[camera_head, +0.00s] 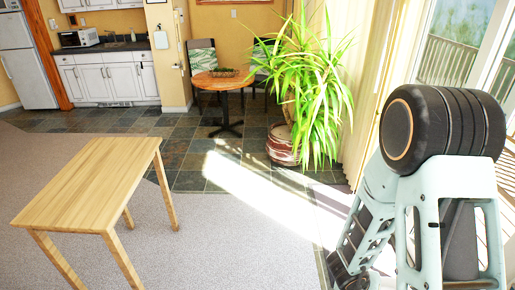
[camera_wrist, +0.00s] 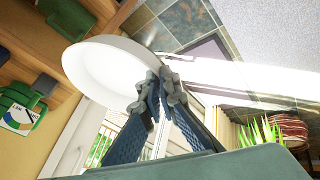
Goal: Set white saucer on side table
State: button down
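The white saucer (camera_wrist: 95,72) fills the upper left of the wrist view, tilted in that picture. My gripper (camera_wrist: 158,88) is shut on its rim, with the two dark blue fingers meeting at the saucer's edge. The saucer is not visible in the head view. A light wooden table (camera_head: 92,180) with a bare rectangular top stands at the left of the head view; it looks like the side table. My arm is folded at the right of the head view, well apart from this table, and hides what is behind it.
A tall potted plant (camera_head: 310,90) stands near the curtain. Open carpet (camera_head: 225,245) lies between the wooden table and my arm. A green object (camera_wrist: 22,110) shows in the wrist view.

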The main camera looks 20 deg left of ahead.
aim_at(112, 156)
jog(key=i+j+u, duration=0.2)
jog(key=u, duration=0.25)
jog(key=i+j+u, duration=0.15)
jog(key=u, duration=0.3)
jog(key=i+u, duration=0.8)
jog(key=i+l+u, duration=0.15)
jog(key=i, duration=0.2)
jog(key=i+l+u, duration=0.2)
jog(key=i+l, duration=0.4)
jog(key=i, duration=0.25)
jog(key=i+l, duration=0.45)
jog(key=i, duration=0.15)
